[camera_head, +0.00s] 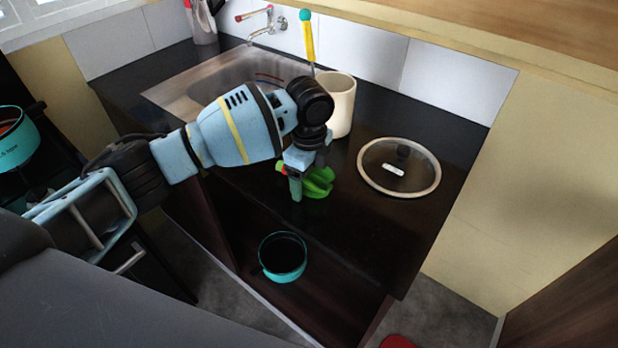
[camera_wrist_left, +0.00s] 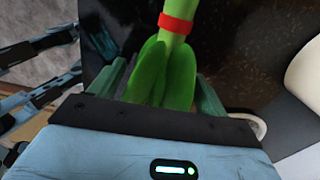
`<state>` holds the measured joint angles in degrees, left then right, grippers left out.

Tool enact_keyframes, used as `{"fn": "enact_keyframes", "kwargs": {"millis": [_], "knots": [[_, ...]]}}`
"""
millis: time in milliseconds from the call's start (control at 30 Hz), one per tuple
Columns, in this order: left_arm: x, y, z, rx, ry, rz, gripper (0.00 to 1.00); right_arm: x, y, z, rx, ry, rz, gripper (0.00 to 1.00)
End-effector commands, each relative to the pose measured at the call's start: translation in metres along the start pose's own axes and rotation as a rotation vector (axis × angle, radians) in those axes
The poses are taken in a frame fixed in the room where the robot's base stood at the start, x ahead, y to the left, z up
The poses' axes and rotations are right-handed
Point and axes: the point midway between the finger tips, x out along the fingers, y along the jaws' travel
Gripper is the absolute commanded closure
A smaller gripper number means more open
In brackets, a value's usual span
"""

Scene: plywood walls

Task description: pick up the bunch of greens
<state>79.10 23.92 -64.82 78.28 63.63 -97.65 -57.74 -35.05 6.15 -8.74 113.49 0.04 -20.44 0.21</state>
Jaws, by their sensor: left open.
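The bunch of greens (camera_head: 319,181) lies on the black counter in the head view, under my left gripper. In the left wrist view the greens (camera_wrist_left: 163,76) are bright green with a red band round the stalk, and their lower leaves sit between the two fingers. My left gripper (camera_head: 306,182) is open, with one finger on each side of the greens. In the left wrist view the left gripper (camera_wrist_left: 160,88) shows a gap at least on the right side of the leaves. The wrist hides part of the greens in the head view.
A cream canister (camera_head: 341,108) stands behind the gripper, near a steel sink (camera_head: 185,98). A glass lid (camera_head: 420,172) lies on the counter to the right. Bare counter (camera_head: 375,235) lies in front of the lid.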

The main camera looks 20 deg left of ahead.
Motion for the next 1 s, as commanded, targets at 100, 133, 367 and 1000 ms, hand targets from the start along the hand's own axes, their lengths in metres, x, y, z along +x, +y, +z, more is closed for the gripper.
{"fn": "enact_keyframes", "kwargs": {"millis": [100,133,367,1000], "knots": [[0.0014,-0.0001,0.0003,0.000,-0.001,-0.001,0.24,0.0000,0.0000,-0.0003,0.000,0.001,0.000,0.56],[0.0013,-0.0001,0.0003,0.000,-0.001,-0.001,0.24,0.0000,0.0000,-0.0004,0.000,0.001,0.000,0.56],[0.0010,-0.0001,0.0002,0.000,0.000,-0.001,0.41,-0.0002,0.0008,-0.0002,-0.004,0.000,0.000,0.56],[-0.0054,-0.0007,-0.0002,0.000,0.001,-0.003,0.74,-0.0006,0.0033,0.0005,-0.014,-0.001,-0.001,0.56]]}}
